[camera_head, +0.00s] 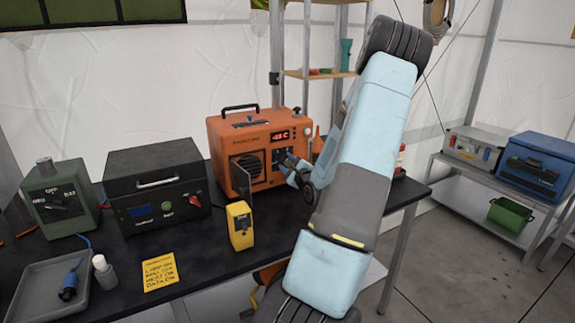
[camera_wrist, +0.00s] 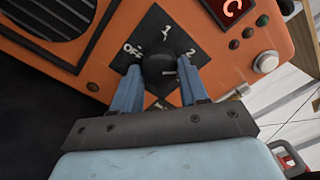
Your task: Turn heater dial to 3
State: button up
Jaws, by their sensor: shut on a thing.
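The orange heater (camera_head: 227,140) stands on the black table, with a red display and a round vent on its front. Its black dial (camera_wrist: 159,67) sits on a dark diamond plate in the wrist view. OFF, 1 and 2 show around the dial; a 3 cannot be made out, and which mark the dial points to is unclear. My gripper (camera_wrist: 161,82) is shut on the dial, one blue finger on each side. In the head view my gripper (camera_head: 290,163) is at the right part of the heater's front, and my arm hides part of that area.
A yellow device (camera_head: 240,226) stands on the table in front of the heater. A black box (camera_head: 155,180) and a green box (camera_head: 62,200) are to the left.

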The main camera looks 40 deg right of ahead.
jog(key=shift+f+m, duration=0.2)
jog(key=shift+m, duration=4)
jog(key=shift+a, duration=0.1)
jog(key=shift+r, duration=0.1)
jog(key=o, duration=1.1)
jog(key=shift+c, duration=0.2)
